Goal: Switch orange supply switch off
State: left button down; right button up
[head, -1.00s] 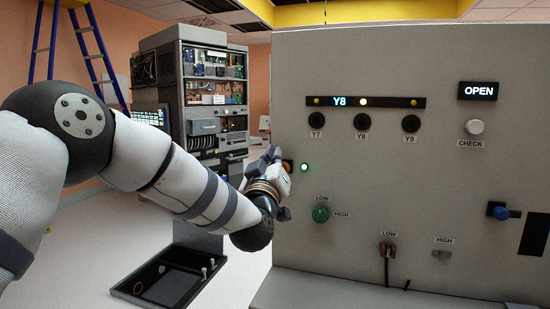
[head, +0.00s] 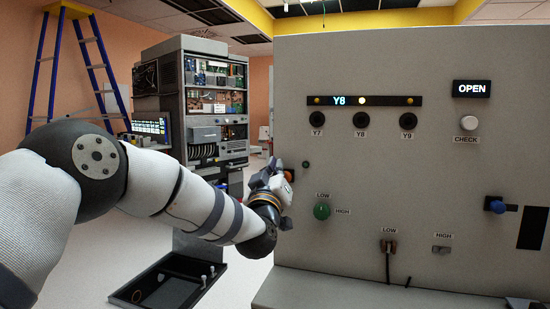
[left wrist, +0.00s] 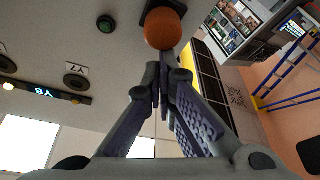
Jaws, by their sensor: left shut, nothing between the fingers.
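The orange supply switch (head: 289,174) is on the left side of the grey panel (head: 400,60), partly hidden behind my left gripper (head: 276,166). In the left wrist view it is a round orange knob (left wrist: 162,29) on a dark base. My left gripper is shut and empty, with its closed fingertips (left wrist: 163,70) right by the knob; I cannot tell if they touch it. The small green lamp (head: 306,164) beside the switch is dark. My right gripper is not in view.
The panel also carries a green knob (head: 321,211), sockets Y7 to Y9, a white CHECK button (head: 469,123), an OPEN display (head: 471,89) and a blue knob (head: 496,206). A black floor tray (head: 170,285), an equipment rack (head: 215,100) and a blue ladder (head: 92,60) stand left.

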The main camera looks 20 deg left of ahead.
pick_arm(q)
notch_tip(320, 180, up, 5)
jog(key=a+p, duration=0.2)
jog(key=f+v, duration=0.1)
jog(key=v, duration=0.9)
jog(key=shift+f+p, duration=0.25)
jog(key=shift+p, duration=0.2)
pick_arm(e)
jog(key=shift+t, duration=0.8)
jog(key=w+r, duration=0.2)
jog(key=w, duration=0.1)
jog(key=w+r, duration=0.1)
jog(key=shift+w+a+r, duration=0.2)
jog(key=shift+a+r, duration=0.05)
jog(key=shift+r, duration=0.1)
pick_arm(q)
jog(key=shift+d, duration=0.1)
